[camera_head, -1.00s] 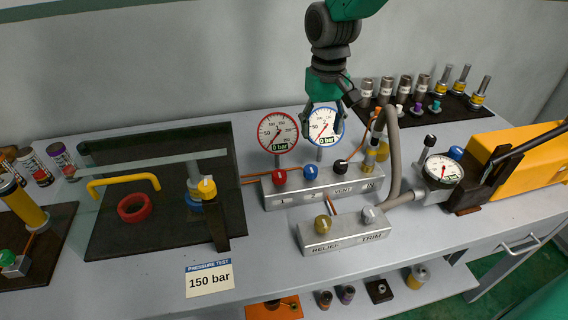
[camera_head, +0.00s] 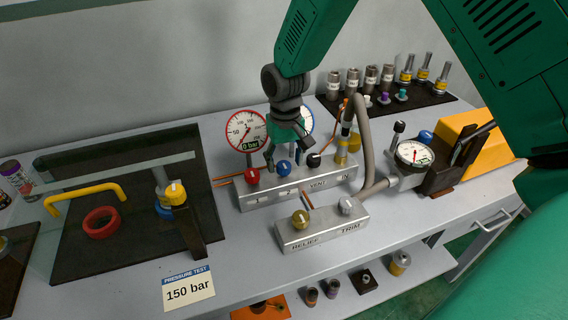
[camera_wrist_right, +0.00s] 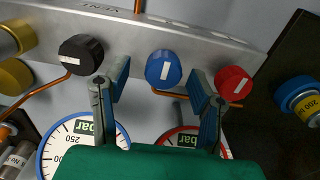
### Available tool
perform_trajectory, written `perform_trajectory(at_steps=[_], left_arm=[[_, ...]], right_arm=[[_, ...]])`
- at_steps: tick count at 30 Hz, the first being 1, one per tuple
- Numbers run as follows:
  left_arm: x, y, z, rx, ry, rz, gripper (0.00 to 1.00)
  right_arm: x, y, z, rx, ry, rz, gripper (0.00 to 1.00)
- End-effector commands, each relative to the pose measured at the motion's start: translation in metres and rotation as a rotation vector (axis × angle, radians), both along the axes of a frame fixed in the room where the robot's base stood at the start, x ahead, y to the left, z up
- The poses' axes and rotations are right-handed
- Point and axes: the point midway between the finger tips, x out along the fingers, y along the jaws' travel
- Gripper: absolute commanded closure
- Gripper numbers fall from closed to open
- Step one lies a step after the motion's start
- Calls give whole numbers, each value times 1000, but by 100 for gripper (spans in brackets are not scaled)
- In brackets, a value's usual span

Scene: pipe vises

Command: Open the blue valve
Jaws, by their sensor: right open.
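The blue valve knob (camera_head: 283,167) sits on the silver manifold block (camera_head: 262,200), between the red knob (camera_head: 252,176) and the black knob (camera_head: 314,159). In the right wrist view the blue knob (camera_wrist_right: 163,68) has a white line running nearly along the fingers' direction. My right gripper (camera_head: 286,152) is open just above and behind the blue knob. In the wrist view its fingers (camera_wrist_right: 160,88) stand apart, left and right of the blue knob; I cannot tell whether either touches it. My left gripper is not in view.
The red-ringed gauge (camera_head: 246,131) reads 0 bar; the blue-ringed gauge (camera_head: 305,121) is partly hidden by my gripper. A grey hose (camera_head: 366,140) arches on the right. The relief and trim block (camera_head: 322,226) stands in front. A "150 bar" card (camera_head: 189,289) is at the front edge.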

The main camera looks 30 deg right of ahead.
Motion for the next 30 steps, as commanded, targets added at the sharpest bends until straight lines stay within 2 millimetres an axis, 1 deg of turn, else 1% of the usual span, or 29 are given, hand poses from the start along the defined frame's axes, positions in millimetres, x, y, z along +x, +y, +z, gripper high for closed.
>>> perform_trajectory(at_steps=[1,4,13,14,15,17,18,26,30], left_arm=[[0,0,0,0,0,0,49],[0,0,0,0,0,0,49],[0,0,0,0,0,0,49],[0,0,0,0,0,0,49],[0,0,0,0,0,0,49],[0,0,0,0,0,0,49],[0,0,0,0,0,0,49],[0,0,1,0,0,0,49],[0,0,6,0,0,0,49]], right_arm=[[0,0,-5,0,1,0,49],[0,1,-10,0,0,0,49],[0,0,-12,0,-1,0,49],[0,0,-12,0,-1,0,60],[0,0,-12,0,0,1,74],[0,0,-12,0,-1,1,95],[0,0,-12,1,-1,1,98],[1,0,-11,0,-1,12,98],[1,0,-11,0,-1,51,98]])
